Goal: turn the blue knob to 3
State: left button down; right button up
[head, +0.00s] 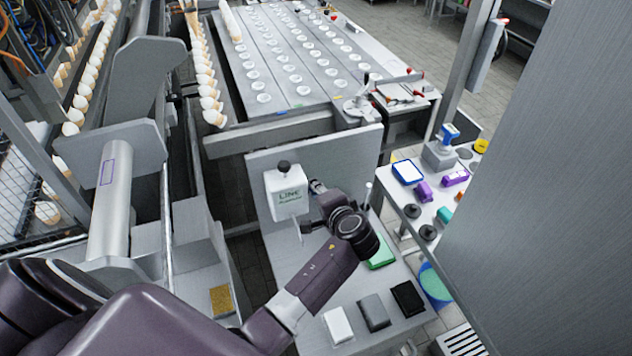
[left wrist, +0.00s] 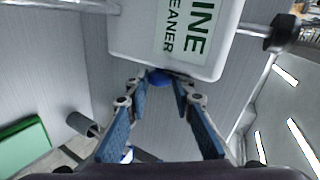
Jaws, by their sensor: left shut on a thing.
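The white line cleaner box (head: 286,200) is fixed to a grey upright panel, and its lettered face fills the top of the left wrist view (left wrist: 140,35). The blue knob (left wrist: 158,76) shows at the box's edge in the left wrist view, between the fingertips of my left gripper (left wrist: 159,86). The fingers are closed in on the knob from both sides. In the head view my left gripper (head: 316,187) is at the box's right side and hides the knob. No scale or number 3 can be read. My right gripper is not seen.
Below the box is a grey bench with a green pad (head: 380,252) and white (head: 338,325), grey (head: 374,312) and black (head: 408,298) blocks. A rod with a black end (left wrist: 282,34) sticks out beside the box. A side table (head: 440,215) stands at right.

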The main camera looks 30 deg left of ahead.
pick_arm(q)
jog(key=g+h, duration=0.2)
jog(key=r+g+h, duration=0.1)
jog(key=shift+w+a+h+p, duration=0.2)
jog(key=shift+w+h+p, duration=0.1)
jog(key=shift+p, duration=0.05)
jog(key=g+h, duration=0.3)
jog(key=shift+w+a+r, duration=0.2)
jog(key=shift+w+a, duration=0.05)
jog(key=shift+a, duration=0.15)
jog(key=shift+w+a+g+h, duration=0.1)
jog(key=shift+a+g+h, duration=0.05)
jog(key=shift+g+h, duration=0.95)
jog(key=c, duration=1.7)
grip_release()
jog(key=shift+o, duration=0.2)
jog(key=shift+h, duration=0.3)
jog(key=shift+a+r, duration=0.1)
